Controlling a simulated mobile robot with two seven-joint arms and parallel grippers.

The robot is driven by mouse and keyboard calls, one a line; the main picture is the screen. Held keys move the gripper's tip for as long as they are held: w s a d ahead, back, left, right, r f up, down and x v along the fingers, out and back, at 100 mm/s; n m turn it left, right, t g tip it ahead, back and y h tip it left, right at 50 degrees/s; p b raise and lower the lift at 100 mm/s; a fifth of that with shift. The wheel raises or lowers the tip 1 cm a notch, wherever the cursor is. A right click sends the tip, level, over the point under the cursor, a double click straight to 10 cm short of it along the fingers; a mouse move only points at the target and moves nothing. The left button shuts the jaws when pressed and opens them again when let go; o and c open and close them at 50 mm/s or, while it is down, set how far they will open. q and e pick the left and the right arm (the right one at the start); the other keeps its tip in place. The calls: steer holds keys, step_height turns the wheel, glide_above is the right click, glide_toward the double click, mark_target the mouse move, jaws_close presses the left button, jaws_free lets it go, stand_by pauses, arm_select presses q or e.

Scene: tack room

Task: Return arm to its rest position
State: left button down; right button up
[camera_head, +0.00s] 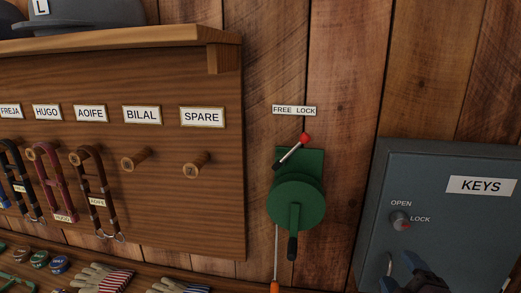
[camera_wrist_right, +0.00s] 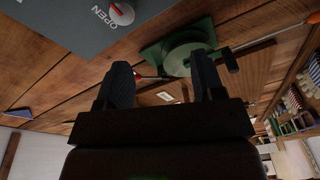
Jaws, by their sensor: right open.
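My right gripper (camera_head: 424,274) shows at the bottom right of the head view, in front of the lower part of the grey key cabinet (camera_head: 462,232). In the right wrist view its two dark fingers (camera_wrist_right: 163,82) stand apart with nothing between them, so it is open and empty. The green winch (camera_head: 296,203) on the wooden wall is to the left of the gripper in the head view. It also shows beyond the fingertips in the wrist view (camera_wrist_right: 184,54). My left gripper is in neither view.
The cabinet has a round knob (camera_head: 400,219) between OPEN and LOCK. A red-tipped lever (camera_head: 291,151) stands above the winch drum. Bridles hang on the labelled board (camera_head: 200,232) at left; the BILAL and SPARE pegs are bare. Gloves (camera_head: 101,278) lie on the shelf below.

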step_height(320, 180, down, 18)
steer(key=s+m+g+y, duration=0.1)
steer(key=m+g+y, duration=0.1)
steer(key=m+g, duration=0.35)
steer(key=s+f+m+h, duration=0.1)
steer(key=s+f+m, duration=0.5)
steer(key=s+f, duration=0.4)
step_height(320, 180, down, 2)
steer(key=shift+f+m+g, duration=0.2)
steer(key=shift+m+g, duration=0.15)
steer(key=shift+g, duration=0.1)
steer(key=shift+a, duration=0.1)
